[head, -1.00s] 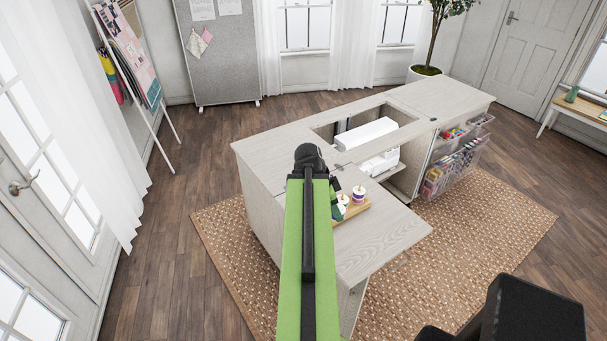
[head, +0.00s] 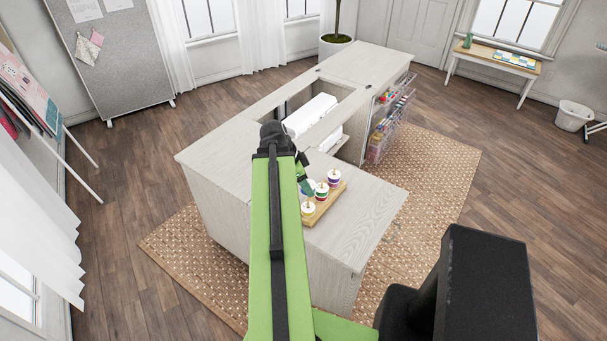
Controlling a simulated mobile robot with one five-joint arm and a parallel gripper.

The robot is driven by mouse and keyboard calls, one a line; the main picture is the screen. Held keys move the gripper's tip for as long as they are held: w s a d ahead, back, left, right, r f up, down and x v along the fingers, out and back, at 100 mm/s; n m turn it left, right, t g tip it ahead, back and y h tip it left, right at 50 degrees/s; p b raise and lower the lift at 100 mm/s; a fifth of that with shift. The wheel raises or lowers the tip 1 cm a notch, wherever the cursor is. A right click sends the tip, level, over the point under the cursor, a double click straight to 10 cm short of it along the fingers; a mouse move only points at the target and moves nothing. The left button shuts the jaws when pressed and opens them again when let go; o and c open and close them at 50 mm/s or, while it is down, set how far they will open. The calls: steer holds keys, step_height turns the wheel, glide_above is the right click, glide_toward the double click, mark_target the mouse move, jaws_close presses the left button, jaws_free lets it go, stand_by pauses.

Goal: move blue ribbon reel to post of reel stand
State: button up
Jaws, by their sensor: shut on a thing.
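The reel stand (head: 325,207) is a light wooden board on the cabinet's lowered leaf, just right of my green arm. Several small reels with white tops stand on it, including a purple one (head: 334,177) at the back, a dark green one (head: 321,190) in the middle and one at the front (head: 308,209). My gripper (head: 308,189) is at the left side of the stand, partly hidden behind my arm. It is shut on the blue ribbon reel, which is mostly hidden; its exact place relative to a post cannot be told.
The pale wood cabinet (head: 228,142) has an open well with a white sewing machine (head: 310,115). Clear bins (head: 388,125) of supplies hang on its far right side. The leaf right of the stand is bare. A woven rug (head: 430,165) lies under the cabinet.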

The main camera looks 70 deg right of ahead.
steer(key=w+d+f+b, duration=0.1)
steer(key=d+f+b, duration=0.3)
steer(key=f+b, duration=0.2)
steer(key=shift+w+f+m+b, duration=0.15)
steer(key=shift+f+m+b, duration=0.15)
steer(key=shift+m+b, duration=0.1)
stand_by(0.7)
steer(key=shift+f, duration=0.15)
steer(key=shift+f+b, duration=1.25)
steer(key=shift+b, duration=0.1)
steer(key=shift+f, duration=0.1)
steer(key=o, duration=1.4)
